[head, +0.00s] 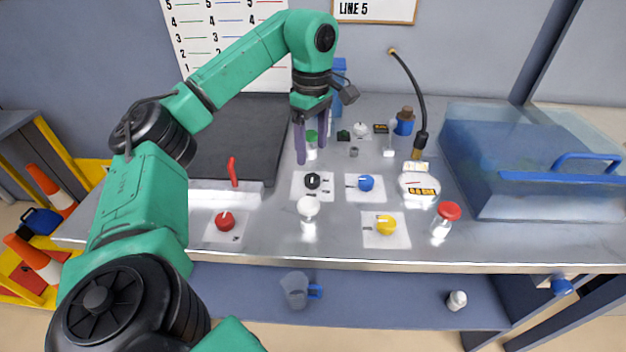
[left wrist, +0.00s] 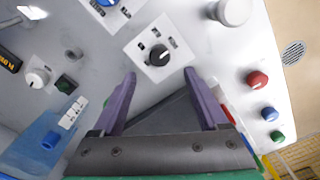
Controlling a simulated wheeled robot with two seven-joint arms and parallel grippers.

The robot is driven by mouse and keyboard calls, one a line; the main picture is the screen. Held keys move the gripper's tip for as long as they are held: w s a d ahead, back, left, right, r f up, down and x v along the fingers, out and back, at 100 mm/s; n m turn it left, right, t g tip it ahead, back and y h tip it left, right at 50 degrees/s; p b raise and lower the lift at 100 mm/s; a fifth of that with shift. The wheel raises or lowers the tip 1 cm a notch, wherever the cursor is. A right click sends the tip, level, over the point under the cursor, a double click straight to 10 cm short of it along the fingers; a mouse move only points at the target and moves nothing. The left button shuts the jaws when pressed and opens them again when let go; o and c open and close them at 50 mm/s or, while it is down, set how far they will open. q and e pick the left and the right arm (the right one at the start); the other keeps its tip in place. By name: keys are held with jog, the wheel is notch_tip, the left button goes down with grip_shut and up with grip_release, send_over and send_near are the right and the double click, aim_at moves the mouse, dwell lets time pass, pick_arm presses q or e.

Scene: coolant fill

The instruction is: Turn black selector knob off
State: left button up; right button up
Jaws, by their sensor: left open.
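The black selector knob (head: 312,180) sits on a white square plate (head: 299,192) on the grey worktop. In the left wrist view the black knob (left wrist: 159,55) shows a pale pointer mark, with small dark labels around it on its plate. I cannot tell which label the pointer meets. My left gripper (head: 312,152) is open and empty just behind and above the knob, its purple fingers pointing down. In the left wrist view the fingertips of my left gripper (left wrist: 160,75) are spread, with the knob lying beyond the gap, apart from both. My right gripper is out of view.
Close by stand a white-capped bottle (head: 308,208), a blue knob (head: 366,183), a yellow knob (head: 386,224) and a red knob (head: 225,221). A green-capped bottle (head: 311,138) is close to my fingers.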

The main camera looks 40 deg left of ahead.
aim_at(312, 177)
pick_arm(q)
notch_tip(312, 177, down, 8)
jog(key=shift+f, duration=0.1)
grip_shut()
